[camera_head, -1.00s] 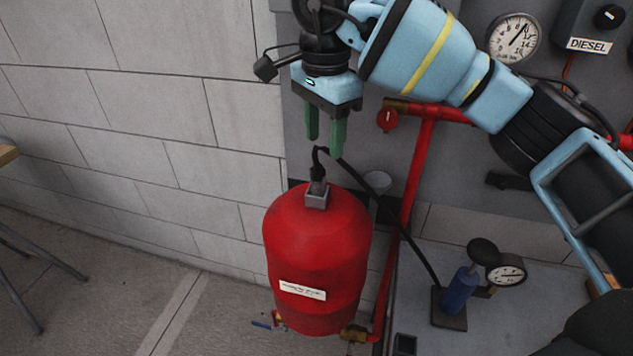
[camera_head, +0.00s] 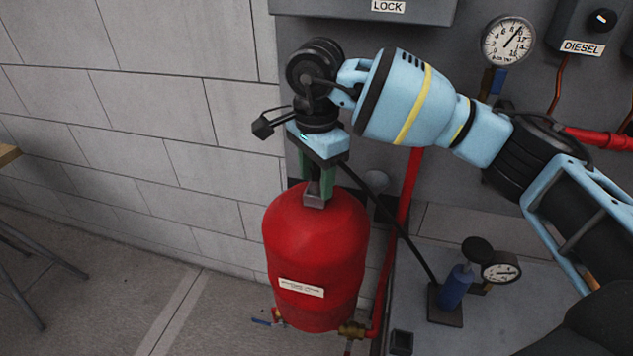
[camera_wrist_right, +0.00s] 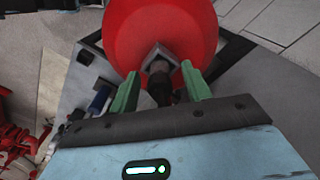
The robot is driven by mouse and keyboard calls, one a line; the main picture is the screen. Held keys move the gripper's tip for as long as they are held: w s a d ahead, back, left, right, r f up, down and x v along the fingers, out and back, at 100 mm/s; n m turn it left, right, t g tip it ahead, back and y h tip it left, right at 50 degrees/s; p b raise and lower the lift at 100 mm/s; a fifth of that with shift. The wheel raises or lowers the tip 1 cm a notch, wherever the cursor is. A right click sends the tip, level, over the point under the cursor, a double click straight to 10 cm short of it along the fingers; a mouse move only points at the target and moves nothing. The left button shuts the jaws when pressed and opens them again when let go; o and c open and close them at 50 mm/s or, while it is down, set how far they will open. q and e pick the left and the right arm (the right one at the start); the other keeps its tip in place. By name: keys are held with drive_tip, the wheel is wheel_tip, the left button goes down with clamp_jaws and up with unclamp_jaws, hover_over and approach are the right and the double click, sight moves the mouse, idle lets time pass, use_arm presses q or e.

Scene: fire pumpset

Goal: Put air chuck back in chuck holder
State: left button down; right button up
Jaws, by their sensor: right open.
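The black air chuck (camera_wrist_right: 159,91) stands upright at a square grey metal fitting (camera_head: 315,200) on top of the red tank (camera_head: 315,245). I cannot tell how deep it sits, or whether that fitting is the chuck holder. My right gripper (camera_head: 317,180) points down over the tank top, its green fingers open on either side of the chuck. In the right wrist view, the fingers of my right gripper (camera_wrist_right: 160,85) straddle the chuck without closing on it. In the head view the gripper mostly hides the chuck. My left gripper is not in view.
A black hose (camera_head: 395,225) runs to a blue hand pump (camera_head: 456,286) with a gauge (camera_head: 502,272) on the grey base. A red pipe (camera_head: 392,250) rises right of the tank. A grey panel stands behind; a block wall (camera_head: 130,140) is at left.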

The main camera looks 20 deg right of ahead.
sight(318, 171)
clamp_jaws()
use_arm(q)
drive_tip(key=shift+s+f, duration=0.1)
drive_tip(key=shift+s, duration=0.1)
use_arm(e)
drive_tip(key=shift+r, duration=0.2)
drive_tip(key=shift+r, duration=0.25)
drive_tip(key=r, duration=0.2)
drive_tip(key=shift+s+r+b, duration=0.25)
drive_tip(key=shift+r+b, duration=0.05)
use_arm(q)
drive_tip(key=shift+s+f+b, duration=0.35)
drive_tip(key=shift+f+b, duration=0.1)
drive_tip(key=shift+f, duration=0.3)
use_arm(e)
drive_tip(key=s+d+r, duration=0.1)
drive_tip(key=s+d, duration=0.1)
drive_tip(key=s, duration=1.3)
drive_tip(key=shift+s+d+r, duration=0.15)
drive_tip(key=shift+d+r, duration=0.05)
drive_tip(key=shift+d, duration=0.2)
